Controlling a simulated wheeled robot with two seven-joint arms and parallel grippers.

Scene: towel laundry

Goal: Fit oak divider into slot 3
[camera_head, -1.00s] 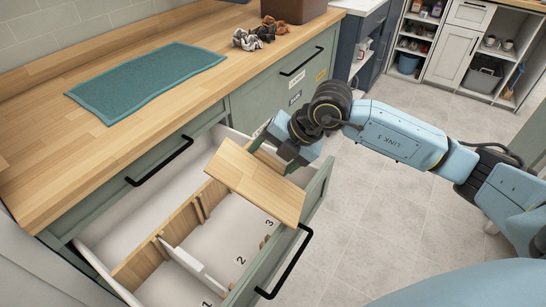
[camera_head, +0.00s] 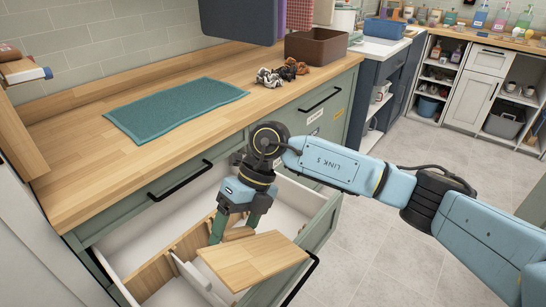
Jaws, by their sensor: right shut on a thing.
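The oak divider (camera_head: 254,262) is a flat light-wood board, tilted nearly flat above the open drawer's front part. My right gripper (camera_head: 236,224) is shut on its far edge, with green fingers pointing down into the drawer. The drawer (camera_head: 327,214) is pulled out, with a white inside and green front. A wooden rail (camera_head: 150,279) runs inside it, and a white divider (camera_head: 189,274) stands against the rail. The slot numbers, slot 3 included, are hidden behind the oak board. My left gripper is not in view.
A teal towel (camera_head: 175,108) lies on the wooden counter (camera_head: 75,148). Crumpled dark and brown cloths (camera_head: 283,74) and a brown bin (camera_head: 316,47) are further back. Black handles (camera_head: 180,180) stick out from the cabinet fronts. The tiled floor (camera_head: 350,250) at right is clear.

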